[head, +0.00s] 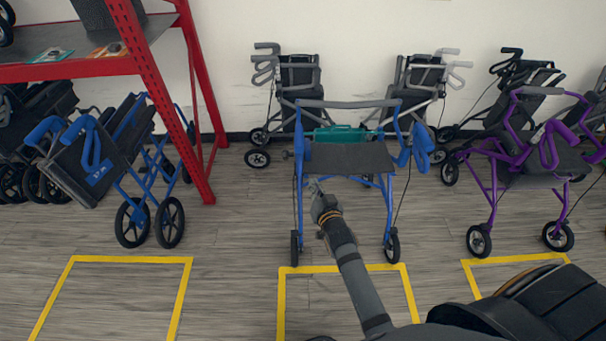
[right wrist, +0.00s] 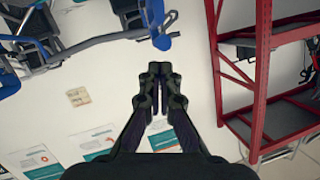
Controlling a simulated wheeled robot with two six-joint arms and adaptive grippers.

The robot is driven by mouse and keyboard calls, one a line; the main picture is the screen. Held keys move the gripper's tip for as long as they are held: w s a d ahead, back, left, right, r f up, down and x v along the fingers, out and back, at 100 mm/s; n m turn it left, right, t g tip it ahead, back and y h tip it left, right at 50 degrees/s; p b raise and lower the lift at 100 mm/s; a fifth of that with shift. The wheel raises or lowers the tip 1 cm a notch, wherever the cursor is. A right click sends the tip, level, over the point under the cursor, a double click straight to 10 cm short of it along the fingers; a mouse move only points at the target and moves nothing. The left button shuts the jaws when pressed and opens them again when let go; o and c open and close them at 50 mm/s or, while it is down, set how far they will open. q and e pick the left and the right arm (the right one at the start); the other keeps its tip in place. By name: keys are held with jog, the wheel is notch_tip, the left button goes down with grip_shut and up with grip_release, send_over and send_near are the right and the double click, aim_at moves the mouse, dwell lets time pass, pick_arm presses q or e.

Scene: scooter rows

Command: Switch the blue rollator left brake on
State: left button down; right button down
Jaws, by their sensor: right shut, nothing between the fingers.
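The blue rollator (head: 345,157) stands unfolded in the middle of the head view, with a dark seat and a grey bar across its back. A blue grip (head: 420,147) shows at its right; a small dark lever-like part (head: 288,155) sticks out at its left. The brake setting cannot be made out. My right gripper (head: 318,188) is shut and empty, in front of the rollator's left side. In the right wrist view its fingers (right wrist: 160,72) point at a blue grip end (right wrist: 162,42) just past the tips; I cannot tell whether they touch. My left gripper is not in view.
A folded blue rollator (head: 115,160) stands at the left by the red shelf (head: 150,75), also in the right wrist view (right wrist: 265,70). A purple rollator (head: 510,165) stands at the right. Grey rollators (head: 300,85) line the wall. Yellow floor outlines (head: 340,268) lie in front.

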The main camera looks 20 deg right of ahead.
jog(key=b, duration=0.6)
send_near(299, 159)
jog(key=w+f+b, duration=0.1)
jog(key=b, duration=0.1)
jog(key=w+f+b, duration=0.1)
jog(key=b, duration=0.1)
jog(key=shift+w, duration=0.35)
